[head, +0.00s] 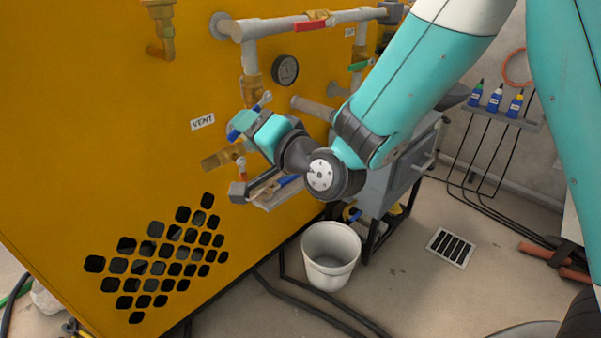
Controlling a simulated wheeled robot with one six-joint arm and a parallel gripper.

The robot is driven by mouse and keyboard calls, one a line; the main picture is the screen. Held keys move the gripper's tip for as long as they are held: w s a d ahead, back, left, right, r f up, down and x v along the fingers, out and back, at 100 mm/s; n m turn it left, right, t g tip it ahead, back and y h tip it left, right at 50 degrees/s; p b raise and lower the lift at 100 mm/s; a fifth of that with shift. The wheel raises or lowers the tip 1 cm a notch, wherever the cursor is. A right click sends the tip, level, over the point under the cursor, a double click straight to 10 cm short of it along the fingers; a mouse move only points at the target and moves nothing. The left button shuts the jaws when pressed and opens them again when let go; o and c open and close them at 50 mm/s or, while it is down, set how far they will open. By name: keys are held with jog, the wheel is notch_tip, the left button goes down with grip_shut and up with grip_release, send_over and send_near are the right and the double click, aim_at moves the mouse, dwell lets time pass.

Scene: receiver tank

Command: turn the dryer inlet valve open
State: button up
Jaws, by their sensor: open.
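No label readable as dryer inlet shows, so I cannot tell for certain which valve it is. A red-handled valve (312,25) sits on the upper grey pipe, its handle lying along the pipe. A green-handled valve (358,67) is on the pipe drop to its right. A brass valve (222,157) sticks out of the yellow panel below the VENT label (203,122). My gripper (238,160) is open in front of the panel, beside this brass valve, and partly hides the fittings there. Whether it touches anything is unclear.
The yellow panel (110,130) fills the left side. A pressure gauge (286,70) and another brass fitting (160,28) are on it. A white bucket (330,255) and a floor drain (451,248) are below. Small bottles stand on a wall shelf (502,113). Hoses cross the floor.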

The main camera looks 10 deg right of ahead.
jog(key=b+v, duration=1.2)
jog(key=b, duration=0.2)
jog(key=shift+s+d, duration=0.15)
jog(key=shift+s, duration=0.1)
dwell(1.9)
